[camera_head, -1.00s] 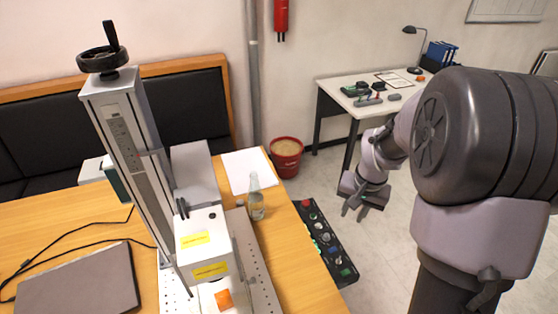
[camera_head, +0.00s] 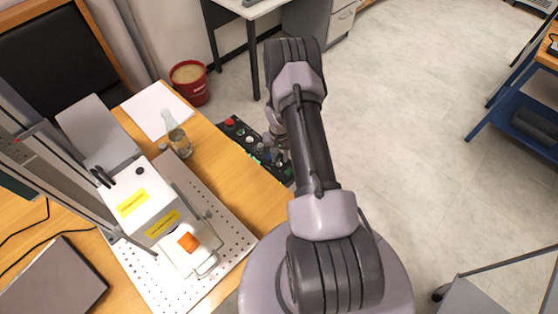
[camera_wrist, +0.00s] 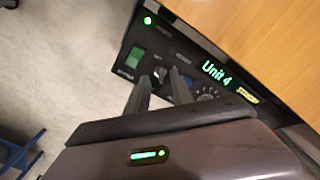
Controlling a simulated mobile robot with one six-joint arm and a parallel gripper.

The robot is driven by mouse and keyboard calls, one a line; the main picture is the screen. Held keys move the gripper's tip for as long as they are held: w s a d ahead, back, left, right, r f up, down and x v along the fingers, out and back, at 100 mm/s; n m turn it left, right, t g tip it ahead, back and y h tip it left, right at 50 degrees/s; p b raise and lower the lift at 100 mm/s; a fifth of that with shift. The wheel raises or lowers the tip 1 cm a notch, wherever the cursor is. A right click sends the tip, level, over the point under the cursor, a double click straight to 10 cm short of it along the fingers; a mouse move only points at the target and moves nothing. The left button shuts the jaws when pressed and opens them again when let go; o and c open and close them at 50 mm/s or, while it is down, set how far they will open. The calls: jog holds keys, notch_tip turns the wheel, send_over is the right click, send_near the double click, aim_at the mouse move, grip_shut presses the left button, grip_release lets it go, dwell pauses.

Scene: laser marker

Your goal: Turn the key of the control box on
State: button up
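The control box (camera_head: 236,130) is a long black panel along the right edge of the wooden table in the head view. The wrist view shows the box (camera_wrist: 190,52) close up, with a green rocker switch, a lit green "Unit 4" label and a round dial. A small grey key-like part (camera_wrist: 160,73) is on its face, beyond and between my fingertips. My gripper (camera_wrist: 160,77) has its two fingers apart, pointing at that part. I cannot tell whether they touch it. In the head view my gripper (camera_head: 278,156) is over the near half of the box, partly hidden by my arm.
The laser marker (camera_head: 150,205) stands on a perforated plate (camera_head: 228,238) left of the box. A red bucket (camera_head: 190,84) is behind.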

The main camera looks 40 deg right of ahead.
jog(key=shift+f, duration=0.85)
grip_shut()
